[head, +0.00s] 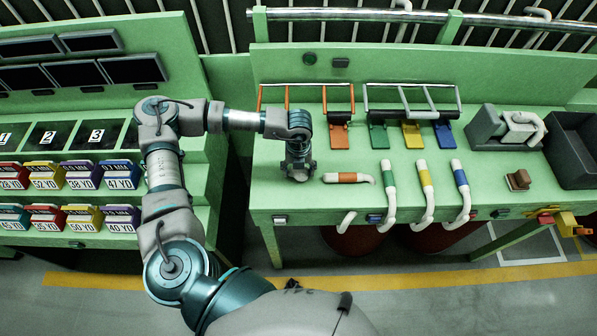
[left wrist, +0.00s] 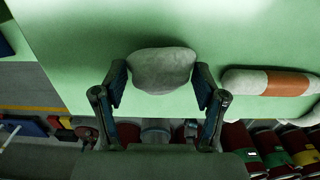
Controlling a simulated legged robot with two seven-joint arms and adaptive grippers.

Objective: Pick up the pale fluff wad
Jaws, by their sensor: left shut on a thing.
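The pale fluff wad (left wrist: 160,72) is a rounded, grey-white lump over the green bench top (left wrist: 95,45) in the left wrist view. My left gripper (left wrist: 160,85) is shut on it, with one finger at each side of the wad. I cannot tell whether the wad touches the bench. My right gripper is not in view.
A white tube with an orange band (head: 347,178) lies just right of my left gripper. Coloured levers (head: 339,136) line the back. A brown block (head: 518,180) lies right.

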